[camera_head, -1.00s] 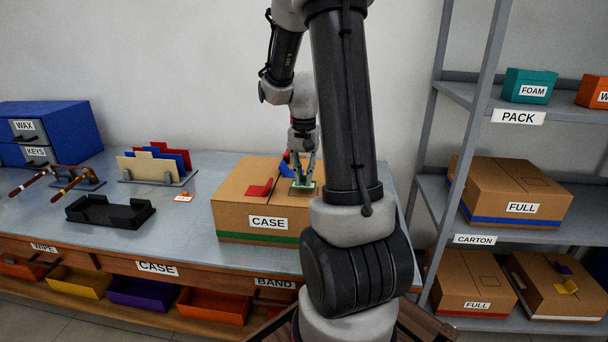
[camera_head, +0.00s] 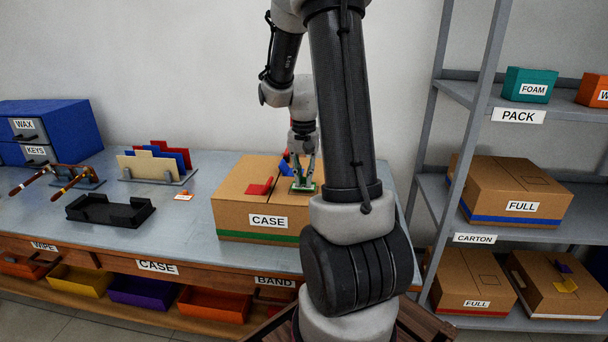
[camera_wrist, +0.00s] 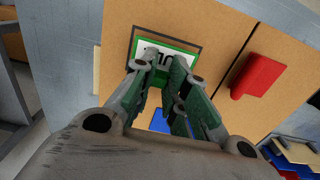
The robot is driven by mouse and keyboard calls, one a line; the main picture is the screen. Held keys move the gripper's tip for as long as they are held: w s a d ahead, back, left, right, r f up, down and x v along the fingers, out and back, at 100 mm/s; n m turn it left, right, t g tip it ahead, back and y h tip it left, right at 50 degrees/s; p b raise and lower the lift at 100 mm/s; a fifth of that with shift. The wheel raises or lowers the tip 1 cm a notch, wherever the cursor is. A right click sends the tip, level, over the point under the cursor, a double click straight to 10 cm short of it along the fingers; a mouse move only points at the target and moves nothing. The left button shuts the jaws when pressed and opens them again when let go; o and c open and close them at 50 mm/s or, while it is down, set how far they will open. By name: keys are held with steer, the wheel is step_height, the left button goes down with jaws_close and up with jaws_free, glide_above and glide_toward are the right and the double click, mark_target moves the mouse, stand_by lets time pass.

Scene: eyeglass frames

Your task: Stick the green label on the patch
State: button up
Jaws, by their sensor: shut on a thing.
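The green label (camera_wrist: 147,47) is a white tag with a green border and dark print; it also shows on the carton's right side in the head view (camera_head: 302,188). My gripper (camera_wrist: 163,66) is shut on the label's tab, pointing down at the carton top; it shows in the head view too (camera_head: 304,178). The patch (camera_wrist: 170,23) is a dark square outline on the carton top (camera_wrist: 228,48). The label lies within this outline in the wrist view, flat to the surface or very close; I cannot tell whether it touches. The fingers hide part of the print.
The carton, marked CASE (camera_head: 232,205), stands on the grey bench. A red piece (camera_head: 260,186) lies left of the label, and a blue piece (camera_head: 287,170) is close to my gripper. A black tray (camera_head: 110,212) and a card rack (camera_head: 155,170) stand left. Shelves hold cartons (camera_head: 512,190) at right.

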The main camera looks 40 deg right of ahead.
mark_target(304, 184)
steer(key=shift+f, duration=0.75)
steer(key=o, duration=0.8)
steer(key=shift+c, duration=0.2)
steer(key=shift+r, duration=3.55)
